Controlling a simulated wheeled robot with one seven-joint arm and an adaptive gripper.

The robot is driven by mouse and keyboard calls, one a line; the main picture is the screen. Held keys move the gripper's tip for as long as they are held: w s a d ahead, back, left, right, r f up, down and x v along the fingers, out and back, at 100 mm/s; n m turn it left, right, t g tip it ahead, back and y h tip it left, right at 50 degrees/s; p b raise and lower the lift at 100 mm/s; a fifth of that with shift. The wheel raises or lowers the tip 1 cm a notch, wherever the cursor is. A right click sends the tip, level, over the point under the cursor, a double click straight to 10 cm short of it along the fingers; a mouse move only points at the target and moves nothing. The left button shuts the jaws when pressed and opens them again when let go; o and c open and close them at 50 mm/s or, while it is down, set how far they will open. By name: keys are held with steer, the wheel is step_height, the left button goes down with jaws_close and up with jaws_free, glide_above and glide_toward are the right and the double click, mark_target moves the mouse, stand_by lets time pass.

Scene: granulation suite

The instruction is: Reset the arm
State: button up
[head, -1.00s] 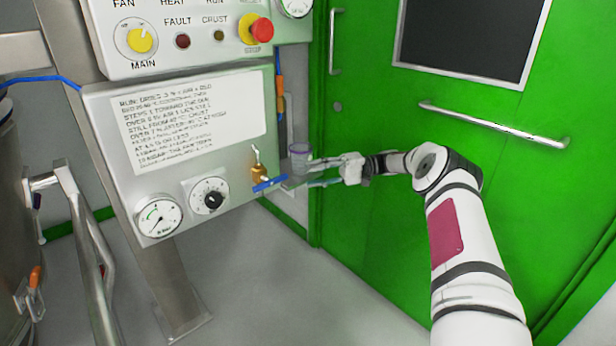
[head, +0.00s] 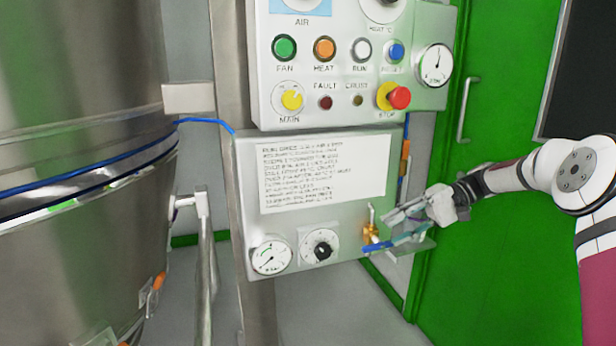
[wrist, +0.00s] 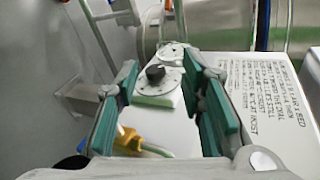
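My gripper (head: 392,230) is at the right edge of the lower control panel, with its fingers pointing left. In the wrist view my gripper (wrist: 162,78) has its green-padded fingers spread wide with nothing gripped. A brass valve (head: 371,233) with a blue handle (head: 376,248) sits at the panel's lower right corner, close to the fingertips. In the wrist view the yellow brass fitting (wrist: 128,139) shows low between the fingers, near the left one. I cannot tell whether a finger touches the valve or its handle.
The panel carries a black knob (head: 322,250), a gauge (head: 271,257) and an instruction sheet (head: 325,172). Above it is a button box with a red stop button (head: 399,97). A steel vessel (head: 75,110) stands left. A green door (head: 480,260) is behind my arm.

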steer(key=s+a+r+h, duration=0.4)
steer(key=s+r, duration=0.1)
steer(key=s, duration=0.6)
steer(key=s+a+r+h, duration=0.3)
steer(key=s+r+h, duration=0.1)
steer(key=s, duration=0.6)
steer(key=s+d+f+t+h, duration=0.2)
steer(key=s+f+h, duration=0.1)
steer(key=s, duration=0.9)
steer(key=s+d+f+t+h, duration=0.1)
steer(key=s+d+f+h, duration=0.15)
steer(key=s, duration=1.05)
step_height(320, 180, up, 30)
steer(key=d+t+p, duration=0.1)
steer(key=t+p, duration=0.3)
steer(key=p, duration=2.4)
